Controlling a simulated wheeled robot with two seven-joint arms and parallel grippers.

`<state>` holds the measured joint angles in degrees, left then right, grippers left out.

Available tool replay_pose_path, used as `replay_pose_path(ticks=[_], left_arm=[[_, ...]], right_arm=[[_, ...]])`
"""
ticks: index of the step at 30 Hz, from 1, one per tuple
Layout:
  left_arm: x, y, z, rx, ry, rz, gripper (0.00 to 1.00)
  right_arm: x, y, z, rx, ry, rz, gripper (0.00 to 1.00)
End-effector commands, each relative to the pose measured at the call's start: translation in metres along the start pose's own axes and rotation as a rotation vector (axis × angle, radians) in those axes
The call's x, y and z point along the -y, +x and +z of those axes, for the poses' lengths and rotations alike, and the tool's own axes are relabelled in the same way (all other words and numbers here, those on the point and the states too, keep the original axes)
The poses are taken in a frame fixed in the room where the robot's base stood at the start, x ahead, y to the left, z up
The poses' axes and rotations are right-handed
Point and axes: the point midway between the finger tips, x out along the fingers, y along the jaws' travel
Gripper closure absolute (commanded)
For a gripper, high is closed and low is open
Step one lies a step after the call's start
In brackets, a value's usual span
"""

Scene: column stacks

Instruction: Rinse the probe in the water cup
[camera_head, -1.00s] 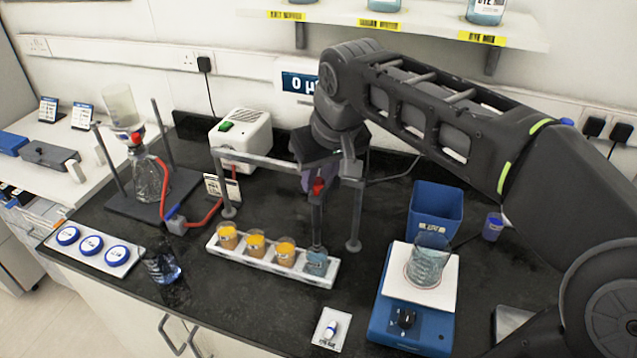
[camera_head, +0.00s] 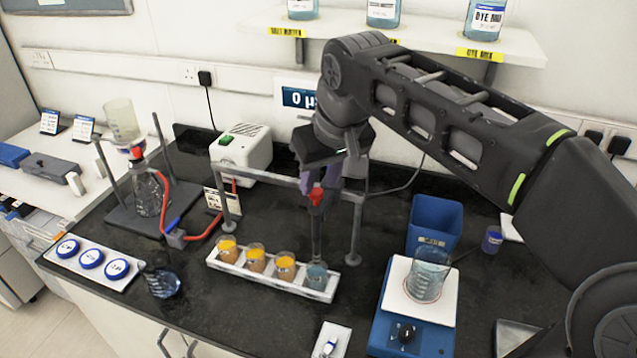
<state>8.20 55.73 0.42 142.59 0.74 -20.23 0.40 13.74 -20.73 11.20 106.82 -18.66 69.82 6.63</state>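The probe (camera_head: 316,225) is a thin dark rod with a red top, upright under my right gripper. My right gripper (camera_head: 319,183) has purple fingers closed around the probe's upper part, at the grey rail frame. The water cup (camera_head: 317,276) is the small cup of bluish liquid at the right end of a white rack (camera_head: 262,277). The probe's lower end is at the cup's mouth; I cannot tell how deep it reaches. My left gripper is out of view.
Several orange cups (camera_head: 256,257) share the rack. A grey rail frame (camera_head: 265,172) stands behind it. To the right are a blue scale (camera_head: 385,335) with a beaker (camera_head: 428,273) and a blue bin (camera_head: 435,222).

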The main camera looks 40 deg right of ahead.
Motion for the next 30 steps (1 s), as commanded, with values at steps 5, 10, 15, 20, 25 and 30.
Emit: replay_pose_path(ticks=[5,10,15,20,25,30], left_arm=[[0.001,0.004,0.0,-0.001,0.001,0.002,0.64],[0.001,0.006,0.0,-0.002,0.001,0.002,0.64],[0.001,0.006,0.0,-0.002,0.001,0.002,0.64],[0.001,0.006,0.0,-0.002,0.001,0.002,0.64],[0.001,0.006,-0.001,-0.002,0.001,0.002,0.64],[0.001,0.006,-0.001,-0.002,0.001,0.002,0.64]], right_arm=[[0.0,-0.03,-0.001,-0.006,0.0,0.0,0.66],[0.0,-0.053,-0.001,-0.006,0.0,0.0,0.66],[0.0,-0.06,0.0,-0.004,0.0,0.0,0.66],[0.0,-0.059,0.0,-0.003,0.0,0.0,0.66],[0.0,-0.059,0.0,-0.003,0.0,0.0,0.66],[0.0,-0.059,0.0,-0.003,0.0,0.0,0.66]])
